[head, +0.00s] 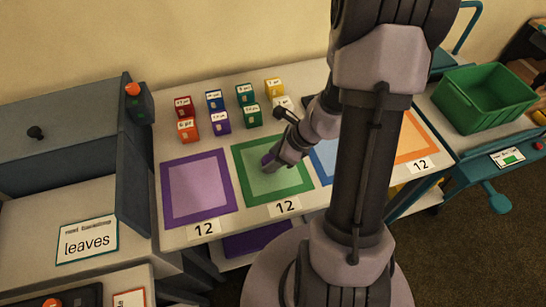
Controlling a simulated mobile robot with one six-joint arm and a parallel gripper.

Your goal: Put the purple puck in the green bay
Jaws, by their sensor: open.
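The green bay (244,148) is a green-bordered square on the white table, with a "12" label at its front edge. My gripper (270,163) reaches down from the right over the middle of this bay, with its jaws open. A small purple thing, which looks like the purple puck (267,159), shows at the fingertips inside the green border. My gripper partly hides it, and I cannot tell whether it rests on the bay.
The purple bay (168,190) lies to the left; the blue bay (322,160) and orange bay (425,150) lie to the right, partly behind my arm. Small coloured boxes (221,123) stand behind the bays. A green crate (485,98) is at the far right, a "leaves" sign (87,241) at the left.

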